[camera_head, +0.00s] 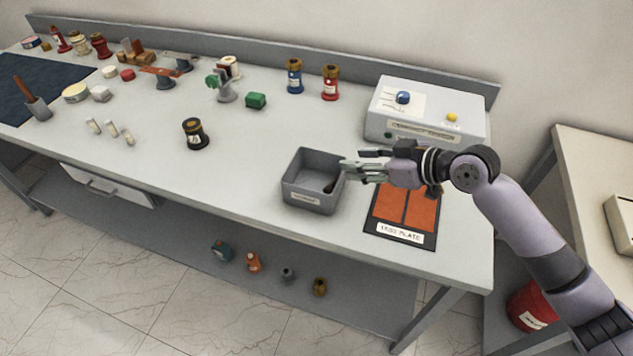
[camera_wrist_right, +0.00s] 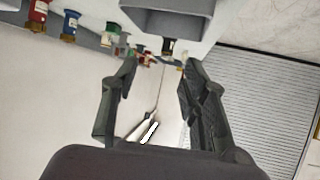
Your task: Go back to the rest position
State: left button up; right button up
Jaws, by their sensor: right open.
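My right gripper (camera_head: 352,165) reaches in from the right over the bench, with its fingertips at the upper right rim of a grey open bin (camera_head: 305,197). In the right wrist view the two dark fingers of my right gripper (camera_wrist_right: 158,80) stand apart with nothing held between them. The bin's grey wall (camera_wrist_right: 165,20) shows at the top of that view, ahead of the fingers. A small dark item (camera_head: 328,187) lies in the bin; I cannot tell what it is. My left gripper is not in view.
A white device box (camera_head: 428,112) with blue and yellow knobs stands behind my arm. An orange test plate (camera_head: 400,238) lies beneath it. A blue bushing (camera_head: 294,77), a red bushing (camera_head: 330,83) and a black bushing (camera_head: 195,133) stand upright. The bench (camera_head: 240,175) is clear left of the bin.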

jog(key=shift+v, duration=1.55)
jog(key=s+a+f+m+g+h, duration=0.1)
jog(key=s+f+m+h, duration=0.2)
jog(key=s+f, duration=0.9)
jog(key=s+d+f+m+g+h, duration=0.1)
jog(key=s+d+f+m+h, duration=0.2)
jog(key=s+d, duration=0.35)
jog(key=s+d+f+m+g+h, duration=0.1)
jog(key=s+d+f+m+h, duration=0.25)
jog(key=s, duration=0.55)
notch_tip(320, 180, down, 27)
jog(key=s+d+g+b, duration=0.1)
jog(key=s+g, duration=0.1)
jog(key=s+d+f+g+b, duration=0.1)
jog(key=s+d+f, duration=0.2)
jog(key=s+f, duration=1.3)
jog(key=shift+s+f+n+b, duration=0.35)
jog(key=shift+f+n, duration=0.1)
jog(key=shift+f, duration=0.3)
